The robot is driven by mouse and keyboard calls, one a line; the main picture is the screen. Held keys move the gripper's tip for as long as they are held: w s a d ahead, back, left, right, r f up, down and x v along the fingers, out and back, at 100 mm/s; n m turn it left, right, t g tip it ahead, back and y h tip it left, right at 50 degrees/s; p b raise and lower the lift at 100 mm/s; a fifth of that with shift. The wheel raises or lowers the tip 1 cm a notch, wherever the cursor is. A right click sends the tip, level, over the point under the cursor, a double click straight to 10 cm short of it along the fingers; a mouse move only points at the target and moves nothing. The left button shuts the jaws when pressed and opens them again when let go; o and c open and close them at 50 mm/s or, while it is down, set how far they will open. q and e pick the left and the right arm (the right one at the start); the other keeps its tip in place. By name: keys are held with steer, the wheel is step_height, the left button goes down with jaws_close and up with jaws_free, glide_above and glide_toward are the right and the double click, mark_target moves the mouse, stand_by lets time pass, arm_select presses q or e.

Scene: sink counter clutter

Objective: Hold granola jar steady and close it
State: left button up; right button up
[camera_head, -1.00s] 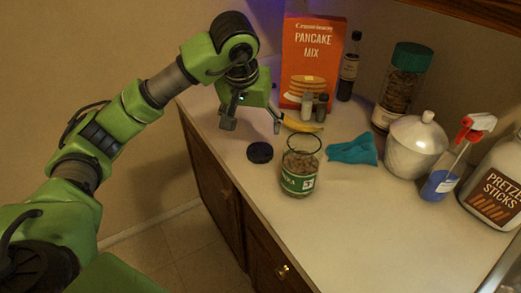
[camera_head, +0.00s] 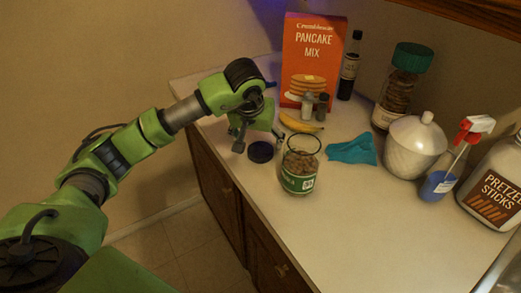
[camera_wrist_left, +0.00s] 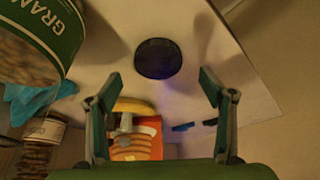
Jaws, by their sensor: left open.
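The granola jar (camera_head: 300,170) is a clear glass jar with a green label and brown contents, standing upright and open on the counter. It also shows at the upper left of the left wrist view (camera_wrist_left: 38,38). A dark round lid (camera_head: 260,152) lies flat on the counter, left of the jar and apart from it. The lid also shows in the left wrist view (camera_wrist_left: 158,58), ahead of and between the fingers. My left gripper (camera_head: 258,143) is open and empty, just above and behind the lid. My right gripper is not in view.
A yellow banana (camera_head: 297,123), small shakers (camera_head: 308,106) and an orange pancake mix box (camera_head: 314,55) stand behind. A teal cloth (camera_head: 352,150) lies right of the jar. A white lidded pot (camera_head: 414,147), spray bottle (camera_head: 446,170) and pretzel jar (camera_head: 496,188) are farther right. The front counter is clear.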

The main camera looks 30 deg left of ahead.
mark_target(261, 149)
arm_select(q)
steer(key=shift+p+x, duration=0.7)
steer(key=shift+x, duration=1.6)
steer(key=shift+d, duration=0.15)
steer(key=c, duration=0.8)
